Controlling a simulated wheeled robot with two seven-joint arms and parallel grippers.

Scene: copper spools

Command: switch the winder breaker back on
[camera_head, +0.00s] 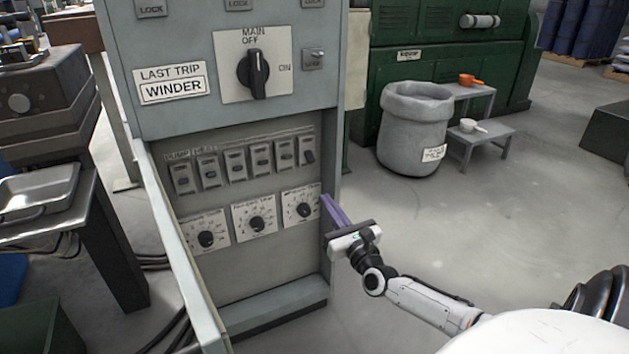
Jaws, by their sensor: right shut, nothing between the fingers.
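The grey electrical cabinet (290,262) stands at centre left with its lower recess open. A row of several small breakers (237,164) runs across the recess. The rightmost breaker (308,150) looks different: its dark lever sits lower than the others. The small labels above the row are mostly unreadable. A sign (171,84) reads "LAST TRIP WINDER". The black main switch (254,74) stands upright, under "OFF". My right gripper (328,204) is shut and empty, its purple fingers at the recess's right edge, below and right of the rightmost breaker. My left gripper is out of view.
Three dials (256,223) sit below the breakers. The open cabinet door (180,255) juts out on the left. A metal tray (38,188) rests on a bench farther left. A grey bin (413,128) and small steps (482,136) stand behind right.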

